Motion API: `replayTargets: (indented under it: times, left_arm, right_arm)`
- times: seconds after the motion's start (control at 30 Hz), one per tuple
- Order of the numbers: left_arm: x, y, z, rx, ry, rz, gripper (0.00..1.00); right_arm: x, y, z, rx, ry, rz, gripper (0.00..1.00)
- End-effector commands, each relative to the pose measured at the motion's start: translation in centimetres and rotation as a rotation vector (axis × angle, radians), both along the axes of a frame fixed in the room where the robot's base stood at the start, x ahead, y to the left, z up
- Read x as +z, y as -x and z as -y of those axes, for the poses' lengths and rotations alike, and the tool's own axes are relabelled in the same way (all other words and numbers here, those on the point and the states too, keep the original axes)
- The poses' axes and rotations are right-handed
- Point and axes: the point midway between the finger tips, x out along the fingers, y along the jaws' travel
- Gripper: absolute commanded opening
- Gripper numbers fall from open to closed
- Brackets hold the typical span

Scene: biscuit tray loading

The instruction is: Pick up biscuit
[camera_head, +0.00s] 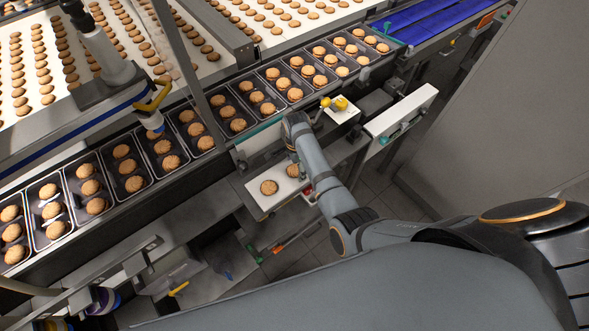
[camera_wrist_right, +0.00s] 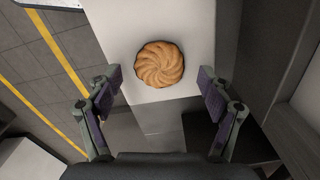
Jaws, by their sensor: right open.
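A round golden biscuit (camera_head: 268,187) lies on a white shelf (camera_head: 257,202) beside the conveyor in the head view. A second biscuit (camera_head: 292,170) lies on the shelf close to my right arm, partly covered. In the right wrist view, one swirl-topped biscuit (camera_wrist_right: 160,64) lies flat on the white surface. My right gripper (camera_wrist_right: 159,78) is open and empty, its two fingers on either side of the biscuit and slightly nearer the camera, not touching it. In the head view its fingers are hidden behind my wrist. My left gripper is not in view.
A row of dark trays (camera_head: 184,128) holding biscuits runs diagonally along the conveyor. A white-and-black machine arm (camera_head: 106,58) with a yellow part hangs over the line at left. A small white stand with yellow knobs (camera_head: 341,103) is right of my wrist.

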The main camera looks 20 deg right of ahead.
Motion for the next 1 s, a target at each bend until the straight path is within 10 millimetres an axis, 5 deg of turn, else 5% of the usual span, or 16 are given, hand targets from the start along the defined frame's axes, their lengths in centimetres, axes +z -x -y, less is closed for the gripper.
replayTargets:
  times: [0.07, 0.33, 0.77, 1.0]
  left_arm:
    - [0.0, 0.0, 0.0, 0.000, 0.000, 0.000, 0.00]
    - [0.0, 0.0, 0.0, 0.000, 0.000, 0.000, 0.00]
    - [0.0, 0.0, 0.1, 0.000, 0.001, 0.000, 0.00]
    - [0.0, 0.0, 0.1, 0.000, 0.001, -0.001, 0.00]
  right_arm:
    - [0.0, 0.0, 0.0, 0.000, 0.000, 0.000, 0.78]
    - [0.0, 0.0, 0.0, 0.000, 0.000, 0.000, 0.42]
    - [0.6, -0.1, 0.0, 0.000, 0.000, 0.002, 0.41]
    - [4.7, 1.2, 0.6, -0.002, 0.001, 0.003, 0.41]
